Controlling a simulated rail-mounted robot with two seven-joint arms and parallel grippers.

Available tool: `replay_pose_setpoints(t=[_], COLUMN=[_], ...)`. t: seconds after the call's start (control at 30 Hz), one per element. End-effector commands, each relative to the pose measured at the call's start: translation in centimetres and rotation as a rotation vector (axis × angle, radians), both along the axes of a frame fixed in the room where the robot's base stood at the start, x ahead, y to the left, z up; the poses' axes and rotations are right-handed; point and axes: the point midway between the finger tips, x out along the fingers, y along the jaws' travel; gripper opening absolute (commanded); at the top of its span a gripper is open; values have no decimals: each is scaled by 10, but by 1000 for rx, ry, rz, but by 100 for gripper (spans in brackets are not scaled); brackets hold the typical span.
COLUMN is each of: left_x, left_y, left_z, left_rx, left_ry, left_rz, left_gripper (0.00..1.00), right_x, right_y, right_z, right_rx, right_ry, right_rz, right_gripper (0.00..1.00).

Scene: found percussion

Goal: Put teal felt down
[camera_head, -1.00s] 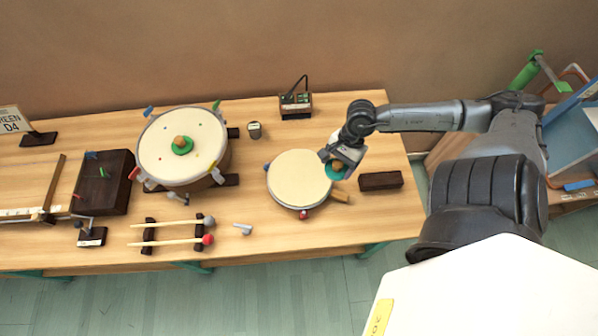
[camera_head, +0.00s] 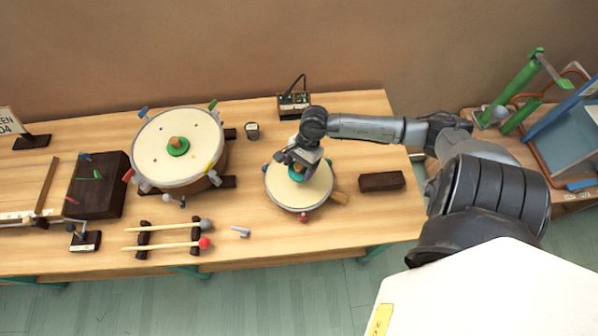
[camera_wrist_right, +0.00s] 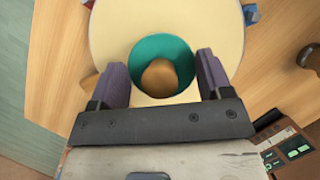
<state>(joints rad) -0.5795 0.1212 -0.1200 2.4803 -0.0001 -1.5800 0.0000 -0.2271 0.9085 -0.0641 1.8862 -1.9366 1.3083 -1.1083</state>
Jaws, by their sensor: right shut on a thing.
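The teal felt (camera_wrist_right: 150,53) is a round disc with a wooden knob (camera_wrist_right: 160,77) on top. My right gripper (camera_head: 297,170) is shut on it, with one finger on each side in the right wrist view (camera_wrist_right: 162,78). The felt also shows partly under the gripper in the head view (camera_head: 296,177). It is over the cream skin of the small handled drum (camera_head: 311,193). I cannot tell whether the felt touches the skin. My left gripper is not in view.
A larger drum (camera_head: 160,150) with a green felt (camera_head: 178,147) stands to the left. Two mallets (camera_head: 165,246) lie on a rack in front. A dark block (camera_head: 382,181) lies to the right, and a small box (camera_head: 294,104) stands behind.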

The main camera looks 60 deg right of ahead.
Motion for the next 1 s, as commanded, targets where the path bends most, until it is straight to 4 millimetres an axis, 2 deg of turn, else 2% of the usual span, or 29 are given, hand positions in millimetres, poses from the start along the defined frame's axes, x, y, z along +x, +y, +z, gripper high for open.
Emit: replay_pose_setpoints(t=[0.17,0.47,0.87,0.9,1.0], left_x=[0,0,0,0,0], left_y=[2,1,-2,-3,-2], left_z=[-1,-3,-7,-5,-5], left_rx=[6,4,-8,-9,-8], left_ry=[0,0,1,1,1], left_rz=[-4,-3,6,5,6], left_gripper=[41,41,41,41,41], right_x=[1,1,1,1,1], right_y=[1,1,0,0,0], right_z=[-6,-39,-45,-43,-43], right_rx=[1,2,0,0,0], right_ry=[0,0,-1,0,0], right_rz=[-1,-1,2,1,1], right_gripper=[49,49,49,76,86])
